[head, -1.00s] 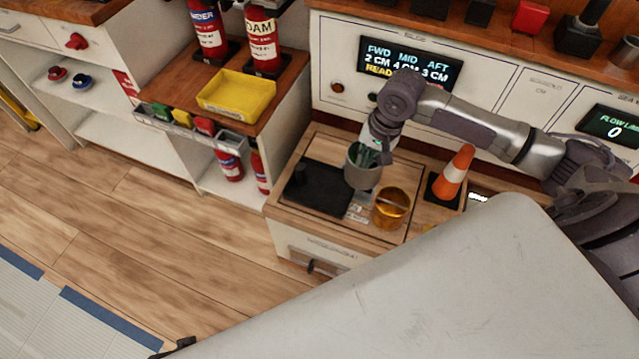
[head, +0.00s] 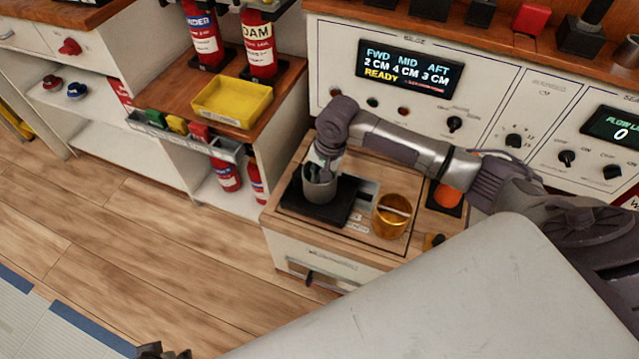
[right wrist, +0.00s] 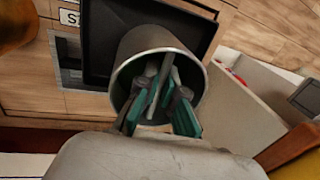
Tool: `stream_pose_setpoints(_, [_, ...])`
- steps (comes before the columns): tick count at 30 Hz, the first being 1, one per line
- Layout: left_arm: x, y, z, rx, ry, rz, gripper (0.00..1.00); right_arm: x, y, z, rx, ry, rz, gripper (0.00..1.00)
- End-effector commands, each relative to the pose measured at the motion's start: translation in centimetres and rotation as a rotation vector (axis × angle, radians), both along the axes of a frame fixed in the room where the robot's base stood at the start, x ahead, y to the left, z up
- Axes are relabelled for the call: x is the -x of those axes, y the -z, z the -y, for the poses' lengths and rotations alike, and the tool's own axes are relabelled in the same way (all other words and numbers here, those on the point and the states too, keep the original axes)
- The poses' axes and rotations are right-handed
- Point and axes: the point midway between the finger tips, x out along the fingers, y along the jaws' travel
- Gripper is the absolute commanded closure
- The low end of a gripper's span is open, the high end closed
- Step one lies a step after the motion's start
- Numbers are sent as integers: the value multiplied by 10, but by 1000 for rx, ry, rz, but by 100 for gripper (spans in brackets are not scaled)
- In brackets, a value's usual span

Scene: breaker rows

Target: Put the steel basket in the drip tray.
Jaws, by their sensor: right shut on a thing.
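The steel basket (head: 319,188) is a grey round cup; in the right wrist view the steel basket (right wrist: 140,45) shows its open mouth. My right gripper (head: 323,165) is shut on it, with its teal fingers (right wrist: 158,105) reaching into the mouth around a thin grey bar. The black square tray, which I take as the drip tray (head: 340,207), is directly beneath the basket; its rim shows in the right wrist view (right wrist: 95,70). I cannot tell whether the basket touches the tray floor. A dark part at the bottom edge may be my left gripper (head: 163,351); its jaws are unclear.
A golden basket (head: 391,214) with a bar across its mouth stands right of the tray. A control panel (head: 440,100) rises behind. A yellow bin (head: 232,101) sits on the left counter.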

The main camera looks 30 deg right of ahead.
Motion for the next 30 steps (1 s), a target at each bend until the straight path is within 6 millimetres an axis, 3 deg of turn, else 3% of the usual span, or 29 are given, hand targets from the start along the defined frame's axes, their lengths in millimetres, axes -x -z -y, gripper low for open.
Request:
stream_pose_setpoints(3, [4,-19,-1,1,-1,16,60,0,19,0,1,0,-1,100])
stream_pose_setpoints(9, [11,-41,-2,1,-2,24,60,0,31,0,1,-1,1,100])
stream_pose_setpoints(21, [10,-39,-2,0,-2,21,60,0,32,0,0,-1,0,100])
stream_pose_setpoints(26, [10,-38,-2,0,-2,19,60,1,33,0,1,-1,-1,70])
stream_pose_setpoints(30, [10,-38,-2,0,-2,19,60,1,33,0,1,-1,-1,69])
